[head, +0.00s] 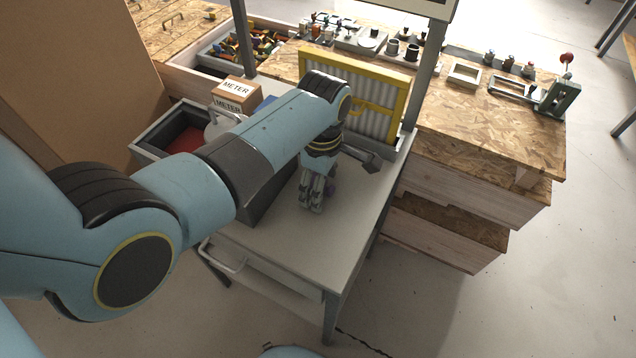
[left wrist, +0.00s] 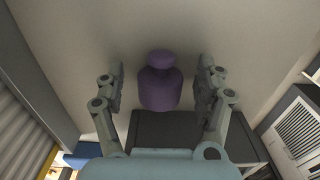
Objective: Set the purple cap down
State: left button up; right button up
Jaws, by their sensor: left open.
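The purple cap (left wrist: 160,86) shows in the left wrist view, between the two fingers of my left gripper (left wrist: 160,92). There is a visible gap between the cap and each finger. The cap has a round knob on a wider body and appears to stand on the grey cart top. In the head view my left gripper (head: 313,193) points down at the cart top (head: 290,240). Only a sliver of purple (head: 331,187) shows there beside the fingers. My right gripper is in neither view.
A yellow-framed filter (head: 375,98) stands behind my gripper. A METER box (head: 236,93) and a dark open drawer (head: 165,135) with red inside are to the left. A dark box (head: 265,200) is beside the gripper. The cart's front top is clear.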

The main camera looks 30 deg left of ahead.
pick_arm(q)
jog(key=c, duration=1.2)
jog(key=shift+o, duration=0.2)
jog(key=shift+r, duration=0.1)
